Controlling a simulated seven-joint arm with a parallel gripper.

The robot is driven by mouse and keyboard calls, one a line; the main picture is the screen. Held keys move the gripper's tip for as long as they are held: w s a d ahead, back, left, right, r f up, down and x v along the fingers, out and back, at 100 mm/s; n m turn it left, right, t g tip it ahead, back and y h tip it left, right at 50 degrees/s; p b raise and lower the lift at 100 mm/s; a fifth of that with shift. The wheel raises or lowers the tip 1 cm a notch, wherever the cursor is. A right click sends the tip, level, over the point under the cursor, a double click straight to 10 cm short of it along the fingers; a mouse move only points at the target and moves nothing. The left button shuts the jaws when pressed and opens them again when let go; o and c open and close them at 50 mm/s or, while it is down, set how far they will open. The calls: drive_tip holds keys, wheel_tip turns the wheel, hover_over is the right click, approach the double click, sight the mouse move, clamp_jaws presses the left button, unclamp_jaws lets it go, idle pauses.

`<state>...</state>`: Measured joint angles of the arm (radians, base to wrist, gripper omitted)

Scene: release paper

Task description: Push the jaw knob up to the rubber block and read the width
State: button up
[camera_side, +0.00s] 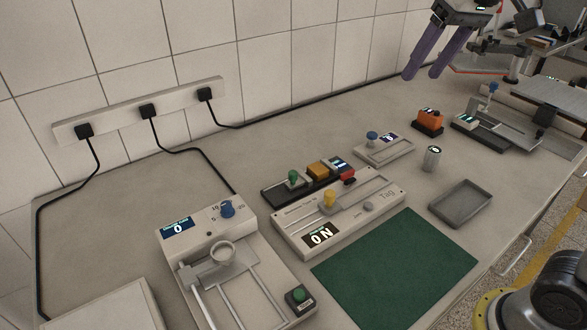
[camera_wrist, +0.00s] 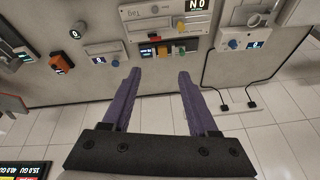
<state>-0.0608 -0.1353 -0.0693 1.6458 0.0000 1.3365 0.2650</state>
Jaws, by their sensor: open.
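A black-based gauge (camera_side: 270,191) lies behind the white "Tag" device in the side view. On it stand a grey jaw with a green knob (camera_side: 293,176), a yellow-orange block (camera_side: 317,170) and a small display (camera_side: 342,166) too small to read. The block looks like the rubber block, with the knob left of it; I cannot tell whether jaw and block touch. In the wrist view the block (camera_wrist: 163,50) and green knob (camera_wrist: 181,50) lie beyond the fingertips. My gripper (camera_side: 422,74) is open and empty, high above the bench; its purple fingers (camera_wrist: 160,72) are apart.
The "Tag" device (camera_side: 382,212) has a yellow knob and a display reading 0 N. A red part (camera_side: 347,174) sits beside the gauge. A blue-knobbed device (camera_side: 385,149), an orange block (camera_side: 428,116), a can (camera_side: 432,158), a grey tray (camera_side: 461,203) and a green mat (camera_side: 395,268) stand around.

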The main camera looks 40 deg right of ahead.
drive_tip(key=w+a, duration=0.2)
drive_tip(key=w, duration=0.5)
drive_tip(key=g, duration=0.4)
hover_over(293, 172)
wheel_tip(293, 172, down, 19)
drive_tip(key=shift+n, duration=0.3)
wheel_tip(293, 172, down, 14)
drive_tip(key=shift+r, duration=0.2)
clamp_jaws()
drive_tip(key=shift+r, duration=0.1)
